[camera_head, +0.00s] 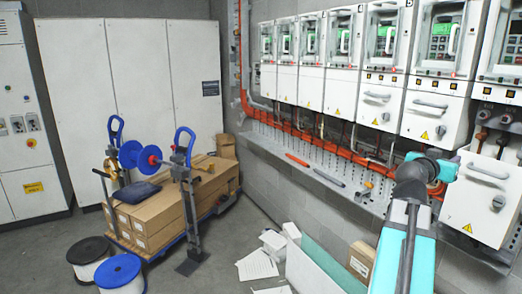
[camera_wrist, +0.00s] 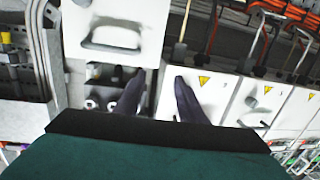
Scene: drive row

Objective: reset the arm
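My gripper (camera_wrist: 158,76) shows in the wrist view as two dark fingers set apart, with nothing held between them. Behind the fingers are a white drive unit (camera_wrist: 115,15) with a grey handle and white panels with yellow warning triangles (camera_wrist: 203,80). In the head view my teal and grey arm reaches up at the right, in front of the row of drives (camera_head: 433,110). Its wrist end is close to the lower right white drive cover (camera_head: 485,200). The fingers cannot be made out in the head view, and I cannot tell whether they touch anything.
A grey ledge (camera_head: 335,185) under the drives holds an orange tool (camera_head: 297,160) and other small tools. Below are papers (camera_head: 257,266) and a cardboard box (camera_head: 361,260). A trolley with long cartons (camera_head: 155,215) and cable reels (camera_head: 118,274) stand left. Floor between is partly clear.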

